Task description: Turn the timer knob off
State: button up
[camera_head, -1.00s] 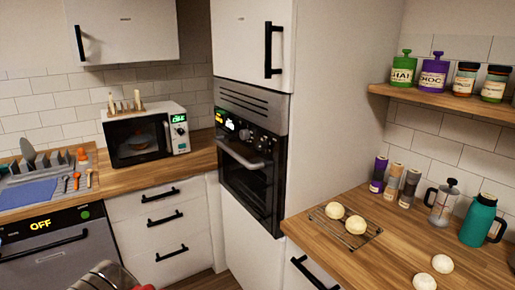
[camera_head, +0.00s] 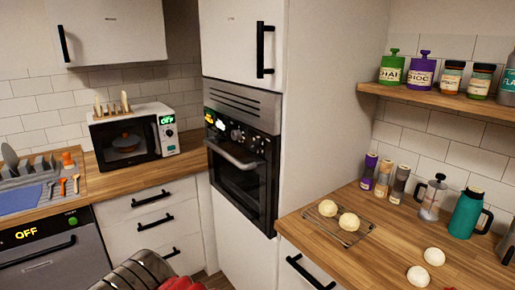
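The built-in oven (camera_head: 240,172) stands in the tall white cabinet at the middle. Its black control panel (camera_head: 226,130) carries small round knobs (camera_head: 237,134) and lit yellow and green marks. The microwave (camera_head: 125,140) on the left counter has a small knob (camera_head: 169,133) below a green display (camera_head: 167,119). I cannot tell which knob is the timer, and the knob positions are too small to read. No gripper fingers show. A ribbed metallic part and a red part, apparently of my arm, show at the bottom edge, well apart from the oven and microwave.
A wooden counter (camera_head: 385,222) at right holds a wire rack (camera_head: 330,231) with buns, several bottles and a teal jug (camera_head: 466,213). A shelf (camera_head: 440,100) with jars is above. A dishwasher (camera_head: 50,255) reading OFF is at lower left. Cabinet handles stick out.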

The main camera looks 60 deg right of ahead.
aim_at(255, 146)
jog(key=u, duration=0.05)
jog(key=i, duration=1)
jog(key=z, duration=0.05)
